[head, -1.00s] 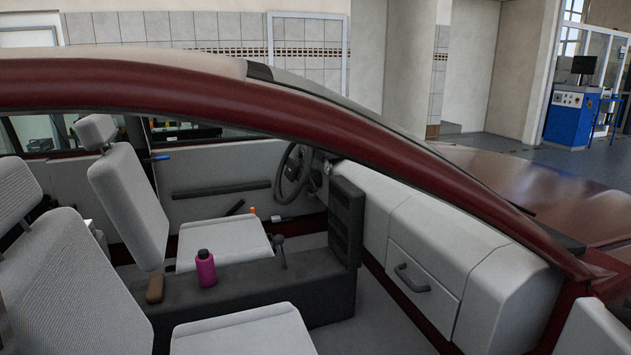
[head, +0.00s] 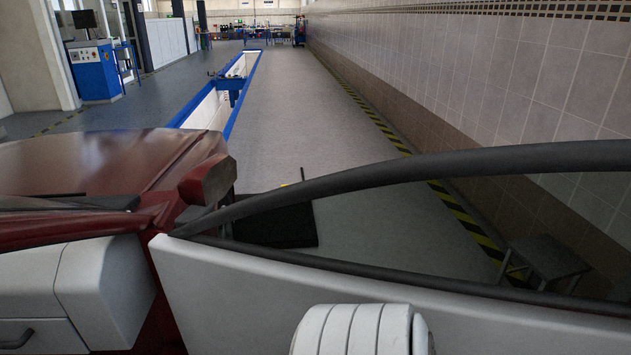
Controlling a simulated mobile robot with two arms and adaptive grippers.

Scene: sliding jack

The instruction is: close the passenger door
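The passenger door (head: 230,285) of the dark red car stands open in the head view. Its pale inner panel runs across the lower middle and right, with a dark window frame (head: 480,161) above it. The door's front end is near the car's front pillar, and a side mirror (head: 207,181) shows there. The dashboard (head: 105,285) is at the lower left. The door's far edge and its handle are out of view or hidden. A white ribbed rounded shape covers part of the panel at the bottom; I cannot tell what it is. Neither of my grippers shows.
The red hood (head: 90,165) is at the left. A dark flat object (head: 275,226) is beyond the door. A small stool (head: 545,260) shows through the window near the tiled wall (head: 520,80). A blue-edged pit (head: 215,105) runs along the floor, with a blue console (head: 95,72) at left.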

